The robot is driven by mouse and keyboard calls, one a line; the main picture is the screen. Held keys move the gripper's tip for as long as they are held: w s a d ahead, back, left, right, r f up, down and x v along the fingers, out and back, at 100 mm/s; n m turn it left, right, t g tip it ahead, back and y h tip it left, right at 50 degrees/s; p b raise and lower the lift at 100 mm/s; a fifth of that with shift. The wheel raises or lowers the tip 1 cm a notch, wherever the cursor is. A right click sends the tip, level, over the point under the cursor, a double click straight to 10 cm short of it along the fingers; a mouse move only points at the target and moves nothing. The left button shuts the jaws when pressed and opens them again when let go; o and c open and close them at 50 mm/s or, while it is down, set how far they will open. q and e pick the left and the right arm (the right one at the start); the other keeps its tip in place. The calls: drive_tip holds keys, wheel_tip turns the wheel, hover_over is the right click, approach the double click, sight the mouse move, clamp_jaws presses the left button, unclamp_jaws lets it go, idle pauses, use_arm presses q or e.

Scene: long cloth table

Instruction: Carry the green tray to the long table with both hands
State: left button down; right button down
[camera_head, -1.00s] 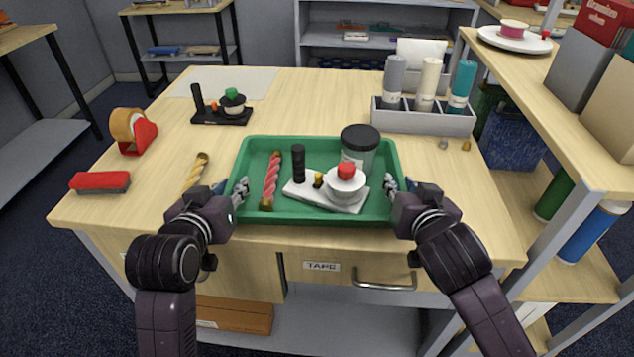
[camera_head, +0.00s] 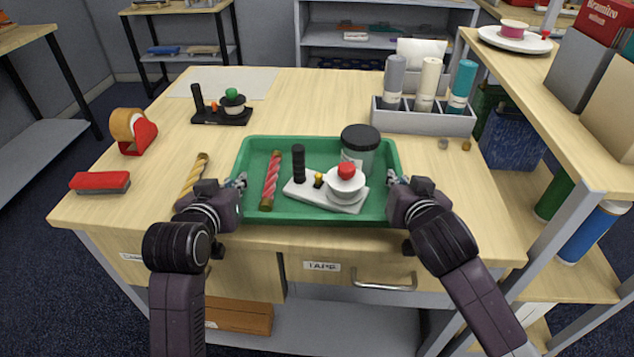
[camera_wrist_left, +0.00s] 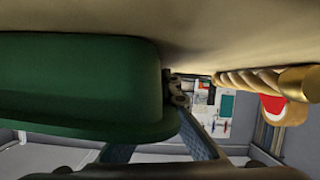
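The green tray (camera_head: 300,217) sits on the light wood worktable near its front edge. In it are a red twisted stick (camera_head: 271,181), a white block (camera_head: 315,193) with a black peg and a red-topped white piece, and a dark-lidded jar (camera_head: 360,150). My left gripper (camera_head: 238,182) is at the tray's left wall and my right gripper (camera_head: 397,180) is at its right wall. In the left wrist view the tray (camera_wrist_left: 80,85) fills the left side. One left fingertip shows close beside its edge; the other is hidden behind the tray. The right fingers are too small to judge.
A golden twisted stick (camera_head: 195,176), red stapler (camera_head: 100,182) and tape dispenser (camera_head: 133,131) lie left of the tray. A black peg stand (camera_head: 222,110) and a grey bottle rack (camera_head: 423,117) stand behind. A wooden shelf unit (camera_head: 555,95) borders the right side.

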use_arm(q)
drive_tip(key=shift+r, duration=0.1)
use_arm(e)
drive_tip(key=shift+r, duration=0.1)
